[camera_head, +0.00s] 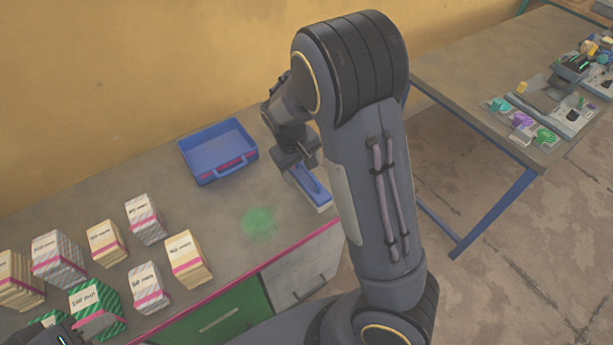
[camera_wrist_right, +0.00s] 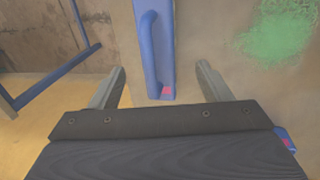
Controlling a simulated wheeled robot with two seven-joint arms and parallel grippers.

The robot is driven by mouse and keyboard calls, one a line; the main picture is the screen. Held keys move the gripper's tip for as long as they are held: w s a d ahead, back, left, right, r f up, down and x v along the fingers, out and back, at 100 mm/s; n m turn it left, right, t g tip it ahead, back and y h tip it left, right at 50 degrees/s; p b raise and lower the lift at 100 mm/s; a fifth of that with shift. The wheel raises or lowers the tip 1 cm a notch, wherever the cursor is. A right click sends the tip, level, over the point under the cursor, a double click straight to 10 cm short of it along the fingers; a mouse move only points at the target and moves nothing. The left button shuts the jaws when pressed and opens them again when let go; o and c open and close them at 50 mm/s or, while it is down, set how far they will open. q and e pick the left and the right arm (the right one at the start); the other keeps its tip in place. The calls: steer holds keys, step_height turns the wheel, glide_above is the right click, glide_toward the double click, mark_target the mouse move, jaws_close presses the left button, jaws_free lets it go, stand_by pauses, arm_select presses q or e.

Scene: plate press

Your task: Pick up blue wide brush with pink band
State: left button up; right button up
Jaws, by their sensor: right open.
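The blue wide brush (camera_head: 320,192) lies at the right end of the near table, with a pale lower edge. In the right wrist view the brush (camera_wrist_right: 165,45) shows a raised blue handle and a small pink patch at its near end. My right gripper (camera_head: 296,163) is above the brush's far end. In the wrist view its open fingers (camera_wrist_right: 160,75) stand on either side of the brush's end, with gaps on both sides; contact is not visible. My left gripper (camera_head: 68,336) shows only partly at the bottom left, and its jaws are unclear.
A blue tray (camera_head: 212,153) with a pink-marked handle stands left of the brush. Several labelled block stacks (camera_head: 100,243) fill the table's left part. A green powder patch (camera_head: 259,223) marks bare tabletop between. Another table (camera_head: 455,75) with small items is at right.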

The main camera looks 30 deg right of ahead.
mark_target(306, 179)
steer(key=f, duration=0.2)
steer(key=d+f, duration=0.1)
steer(key=f, duration=0.2)
steer(key=shift+w+d+f+p, duration=0.15)
steer(key=shift+d+f+p, duration=0.1)
steer(key=shift+f+p, duration=0.1)
steer(key=c, duration=1.1)
steer(key=shift+r, duration=0.15)
steer(key=shift+r, duration=0.5)
steer(key=r, duration=0.2)
steer(key=shift+s+a+r, duration=0.2)
steer(key=shift+r, duration=0.2)
steer(key=s+a+r, duration=0.1)
steer(key=s+r, duration=0.2)
steer(key=s, duration=0.1)
steer(key=s+a+r, duration=0.2)
steer(key=s+r, duration=0.1)
steer(key=s, duration=0.1)
steer(key=s+a+r, duration=0.2)
steer(key=s+r, duration=0.1)
steer(key=s, duration=0.1)
steer(key=shift+s+p, duration=0.3)
